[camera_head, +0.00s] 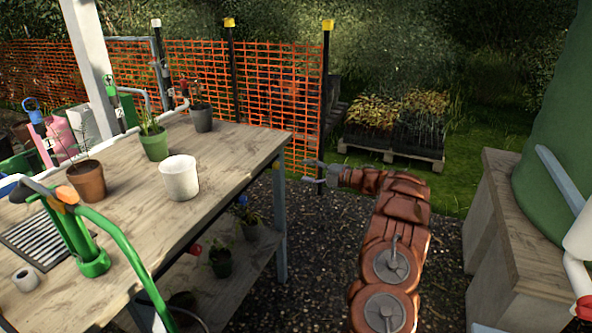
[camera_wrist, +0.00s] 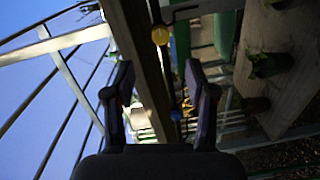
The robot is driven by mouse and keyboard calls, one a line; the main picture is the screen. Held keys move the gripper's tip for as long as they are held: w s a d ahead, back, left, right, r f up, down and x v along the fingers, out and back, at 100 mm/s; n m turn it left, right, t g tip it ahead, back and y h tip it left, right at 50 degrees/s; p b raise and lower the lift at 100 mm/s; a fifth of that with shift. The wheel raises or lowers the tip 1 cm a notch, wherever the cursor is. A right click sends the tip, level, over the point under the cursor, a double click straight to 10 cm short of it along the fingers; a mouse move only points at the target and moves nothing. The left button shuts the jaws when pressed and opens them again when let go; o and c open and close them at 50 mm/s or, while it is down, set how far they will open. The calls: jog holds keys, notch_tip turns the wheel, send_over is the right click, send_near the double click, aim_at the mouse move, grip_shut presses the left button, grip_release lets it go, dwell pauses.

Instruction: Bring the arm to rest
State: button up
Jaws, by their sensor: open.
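My gripper (camera_head: 314,172) shows in the head view at the end of my reddish-brown arm, pointing left past the far right corner of the wooden table (camera_head: 235,143). It is open and empty, and apart from the table. In the wrist view the two dark fingers of my gripper (camera_wrist: 158,95) stand apart with nothing held between them. Behind them are a dark post with a yellow cap (camera_wrist: 160,36), frame bars and sky. The wrist view is turned on its side.
The table bears a white pot (camera_head: 179,178), a terracotta pot (camera_head: 87,181), a green pot (camera_head: 154,145) and a grey pot (camera_head: 201,119). Orange mesh fence (camera_head: 270,85) stands behind. A pallet of plants (camera_head: 390,152) lies beyond. A wooden plinth (camera_head: 500,230) stands right. Gravel between is clear.

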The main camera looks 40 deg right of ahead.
jog(key=shift+v, duration=0.85)
jog(key=shift+w, duration=0.1)
jog(key=w+a+r+m+t+h, duration=0.2)
jog(key=w+r+m+h, duration=0.6)
jog(key=r, duration=0.4)
jog(key=a+r+m+g+h, duration=0.2)
jog(key=a+r+m+h, duration=0.2)
jog(key=m, duration=0.1)
jog(key=s+a+f+m+g+y, duration=0.1)
jog(key=s+a+f+m+g, duration=0.4)
jog(key=s+a, duration=1.05)
jog(key=s+a+f+m+g+y, duration=0.1)
jog(key=s+a+f+g, duration=0.45)
jog(key=s, duration=1.75)
jog(key=s+a+f+m+g+y, duration=0.1)
jog(key=s+a+f+m+g, duration=0.15)
jog(key=s+a+g, duration=1)
jog(key=s+r+t+p, duration=0.3)
jog(key=r+p, duration=0.4)
jog(key=r, duration=0.1)
jog(key=s+a+r+t+p, duration=0.1)
jog(key=s+r+t+p, duration=0.1)
jog(key=r+p, duration=0.6)
jog(key=shift+s+a+r+m+t, duration=0.2)
jog(key=shift+s+r+m+t, duration=0.25)
jog(key=shift+r+t, duration=0.15)
